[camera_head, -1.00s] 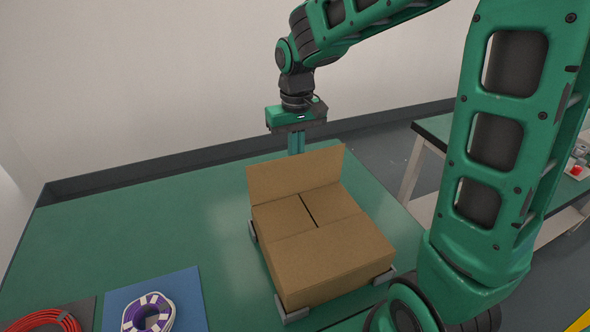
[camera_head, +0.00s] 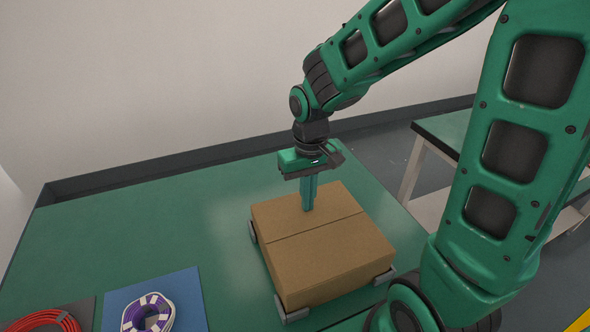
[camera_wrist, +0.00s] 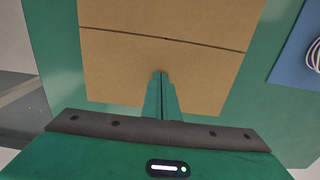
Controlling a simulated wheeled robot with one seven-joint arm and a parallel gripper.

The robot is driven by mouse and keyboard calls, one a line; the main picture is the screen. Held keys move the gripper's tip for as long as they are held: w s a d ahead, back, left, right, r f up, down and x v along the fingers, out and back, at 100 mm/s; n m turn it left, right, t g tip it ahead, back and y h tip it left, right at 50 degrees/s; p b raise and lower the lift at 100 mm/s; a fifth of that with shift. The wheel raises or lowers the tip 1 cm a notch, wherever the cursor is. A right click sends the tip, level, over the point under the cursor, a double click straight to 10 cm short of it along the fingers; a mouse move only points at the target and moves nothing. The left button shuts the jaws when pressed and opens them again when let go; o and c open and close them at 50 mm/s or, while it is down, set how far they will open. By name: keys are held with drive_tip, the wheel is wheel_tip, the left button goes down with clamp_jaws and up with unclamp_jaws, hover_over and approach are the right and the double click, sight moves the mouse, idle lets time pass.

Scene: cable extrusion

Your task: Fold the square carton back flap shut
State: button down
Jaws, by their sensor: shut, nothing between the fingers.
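The square carton (camera_head: 330,262) sits on the green table, held at its corners by grey brackets. Its back flap (camera_head: 283,215) lies down flat over the top, and its edge meets the front flap (camera_head: 335,255) along a thin seam. My gripper (camera_head: 308,209) points down with its fingers together and empty, the tips at the back flap. In the wrist view, the fingertips (camera_wrist: 160,74) are over the back flap (camera_wrist: 205,78), short of the seam. I cannot tell whether the tips press on the cardboard.
A purple and white cable coil (camera_head: 150,314) lies on a blue mat (camera_head: 190,290) at the front left. A red cable coil (camera_head: 45,322) lies at its left. The table (camera_head: 150,220) left of the carton is clear. Another bench (camera_head: 437,130) stands at the right.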

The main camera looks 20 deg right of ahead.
drive_tip(key=shift+s+f, duration=0.25)
drive_tip(key=shift+f, duration=0.1)
drive_tip(key=shift+w+r, duration=0.35)
drive_tip(key=shift+r, duration=0.2)
wheel_tip(320, 180, up, 9)
drive_tip(key=shift+s, duration=0.1)
idle(0.5)
drive_tip(key=s+d+f+m, duration=0.1)
drive_tip(key=s+d+m, duration=0.5)
drive_tip(key=s+d, duration=1.1)
drive_tip(key=shift+s+f, duration=0.3)
drive_tip(key=shift+s, duration=0.25)
